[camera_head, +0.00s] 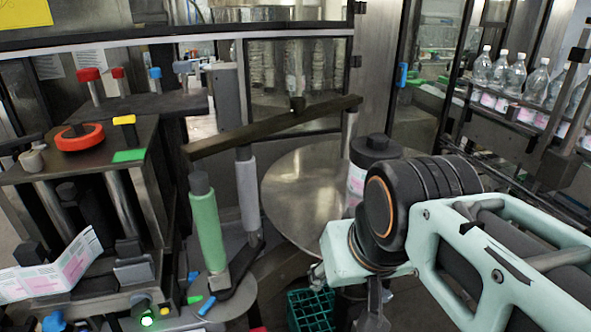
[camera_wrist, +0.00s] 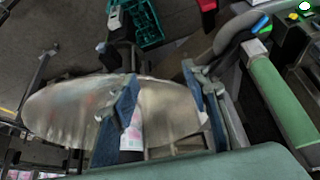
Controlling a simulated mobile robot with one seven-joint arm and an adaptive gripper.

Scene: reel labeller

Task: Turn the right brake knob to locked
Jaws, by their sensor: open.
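I cannot tell for certain which part is the right brake knob. A dark, capped cylinder (camera_head: 376,148) stands behind my wrist in the head view, above a white and pink label roll (camera_head: 355,182), partly hidden by my arm. A red-orange round knob (camera_head: 80,137) sits on the machine block at left.
A green roll (camera_head: 207,228) stands upright left of the plate, under a dark crossbar (camera_head: 270,128). A green crate (camera_head: 312,308) lies low in front; it also shows in the wrist view (camera_wrist: 150,28). Bottles (camera_head: 515,72) line a conveyor at right.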

